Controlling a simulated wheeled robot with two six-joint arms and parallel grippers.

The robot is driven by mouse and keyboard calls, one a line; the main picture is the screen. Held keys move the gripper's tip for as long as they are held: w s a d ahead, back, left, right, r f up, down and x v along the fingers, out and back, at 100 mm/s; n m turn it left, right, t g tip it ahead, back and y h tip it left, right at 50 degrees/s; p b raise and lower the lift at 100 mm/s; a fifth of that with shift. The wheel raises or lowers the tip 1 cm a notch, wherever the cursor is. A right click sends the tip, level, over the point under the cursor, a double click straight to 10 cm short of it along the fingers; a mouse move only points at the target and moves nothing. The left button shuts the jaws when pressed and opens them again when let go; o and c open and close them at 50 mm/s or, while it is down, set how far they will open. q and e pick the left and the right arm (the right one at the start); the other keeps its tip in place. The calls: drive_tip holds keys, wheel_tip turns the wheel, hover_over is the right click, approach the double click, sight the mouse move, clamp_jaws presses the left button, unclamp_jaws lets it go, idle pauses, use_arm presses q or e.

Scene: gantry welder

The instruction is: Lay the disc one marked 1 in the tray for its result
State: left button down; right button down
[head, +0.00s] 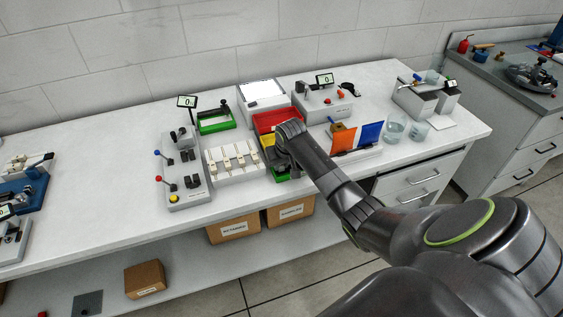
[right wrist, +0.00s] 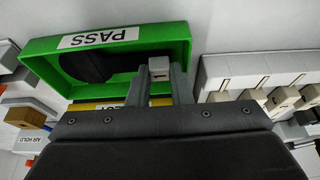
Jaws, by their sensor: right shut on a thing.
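My right gripper (right wrist: 160,78) is shut on a small pale piece (right wrist: 159,66) with a dark mark, held between the fingertips. Only its end shows, so I cannot tell its full shape or read the mark as a 1. The gripper is at the green tray labelled PASS (right wrist: 120,62), with the fingertips over its near edge in the right wrist view. A dark shape or shadow lies inside that tray. In the head view the green tray (head: 283,178) is partly hidden by my right arm. A red tray (head: 276,120) and a yellow tray (head: 267,141) stand behind it.
A white rack (head: 233,161) with several pale pieces stands left of the trays. A grey lever device (head: 182,170) is farther left. Orange and blue panels (head: 345,139) and glass beakers (head: 396,128) stand right.

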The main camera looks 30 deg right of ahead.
drive_tip(key=c, duration=1.6)
unclamp_jaws()
drive_tip(key=shift+r, duration=0.1)
drive_tip(key=shift+r, duration=0.3)
drive_tip(key=v, duration=1.2)
drive_tip(key=shift+r, duration=0.2)
